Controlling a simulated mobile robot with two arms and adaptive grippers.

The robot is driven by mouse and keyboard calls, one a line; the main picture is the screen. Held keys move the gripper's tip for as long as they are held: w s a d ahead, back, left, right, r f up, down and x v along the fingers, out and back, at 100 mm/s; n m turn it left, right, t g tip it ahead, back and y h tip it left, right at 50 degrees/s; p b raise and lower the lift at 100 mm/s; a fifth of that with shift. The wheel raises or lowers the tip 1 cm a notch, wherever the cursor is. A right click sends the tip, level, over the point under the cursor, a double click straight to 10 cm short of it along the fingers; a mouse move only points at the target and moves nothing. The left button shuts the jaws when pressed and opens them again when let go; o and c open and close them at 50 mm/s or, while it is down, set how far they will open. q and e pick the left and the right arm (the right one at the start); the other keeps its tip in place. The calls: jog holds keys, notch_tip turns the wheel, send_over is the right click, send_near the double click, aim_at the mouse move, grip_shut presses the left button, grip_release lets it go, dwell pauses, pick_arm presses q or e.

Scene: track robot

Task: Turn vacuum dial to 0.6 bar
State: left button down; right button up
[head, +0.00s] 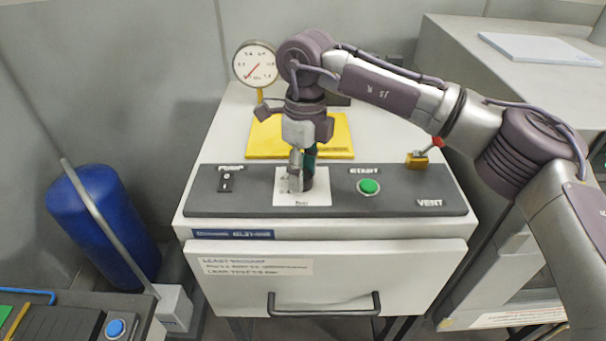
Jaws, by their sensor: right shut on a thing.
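The vacuum dial (308,182) is a dark knob on a white scale plate (285,200) in the middle of the machine's dark control panel. My right gripper (303,178) reaches down over it from above and is shut on it. The fingers hide most of the knob and part of the scale, so the knob's setting cannot be read. A round white gauge (256,65) with a red needle stands behind the panel on a yellow stem. Its numbers are too small to read surely. My left gripper is not in view.
The panel carries a PUMP switch (227,180), a green START button (369,187) and, at right, a brass valve with a red-tipped lever (417,159) near VENT. A yellow plate (262,140) lies behind. A blue cylinder (100,225) stands left; a grey cabinet (520,80) stands right.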

jog(key=shift+r, duration=0.1)
dwell(0.5)
jog(key=o, duration=1.1)
jog(key=shift+o, duration=0.2)
notch_tip(320, 180, up, 12)
jog(key=shift+w+d, duration=0.15)
jog(key=shift+w, duration=0.2)
